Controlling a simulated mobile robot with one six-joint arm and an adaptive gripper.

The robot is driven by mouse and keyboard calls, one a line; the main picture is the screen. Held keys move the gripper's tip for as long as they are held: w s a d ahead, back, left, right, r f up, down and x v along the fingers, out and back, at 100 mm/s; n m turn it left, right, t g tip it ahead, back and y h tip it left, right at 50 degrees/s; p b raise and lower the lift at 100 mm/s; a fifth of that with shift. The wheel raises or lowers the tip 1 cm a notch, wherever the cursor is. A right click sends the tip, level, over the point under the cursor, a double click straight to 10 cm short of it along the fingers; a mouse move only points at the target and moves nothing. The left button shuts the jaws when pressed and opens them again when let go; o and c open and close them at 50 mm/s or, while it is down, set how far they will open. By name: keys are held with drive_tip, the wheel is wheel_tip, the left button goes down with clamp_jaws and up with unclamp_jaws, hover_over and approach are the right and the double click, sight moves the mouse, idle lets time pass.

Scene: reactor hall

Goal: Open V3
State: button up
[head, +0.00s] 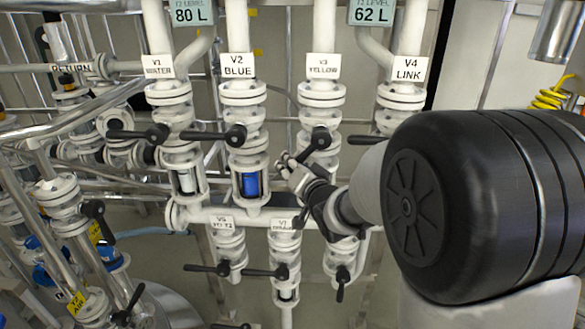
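The V3 valve (319,115) stands on the third white vertical pipe, below its label "V3 YELLOW" (323,66). Its black handle (319,138) slants down and to the left from its round knob, towards my gripper. My gripper (291,164) reaches in from the right, with its fingertips just left of and below the V3 knob. I cannot tell whether the fingers touch the handle, or whether they are open or shut. My gripper and wrist partly hide the pipe below V3.
V1 (170,110), V2 (243,110) and V4 (402,97) stand in the same row, with sideways levers. V2's sight glass (250,184) shows blue. Lower valves, including V5 (229,240), sit beneath. Displays read 80 L (193,13) and 62 L (371,12). Pipework crowds the left.

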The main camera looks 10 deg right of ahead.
drive_tip(key=shift+s+r, duration=0.1)
drive_tip(key=s+d+r, duration=0.1)
drive_tip(key=s+r, duration=0.1)
drive_tip(key=s, duration=0.9)
drive_tip(key=shift+s, duration=0.3)
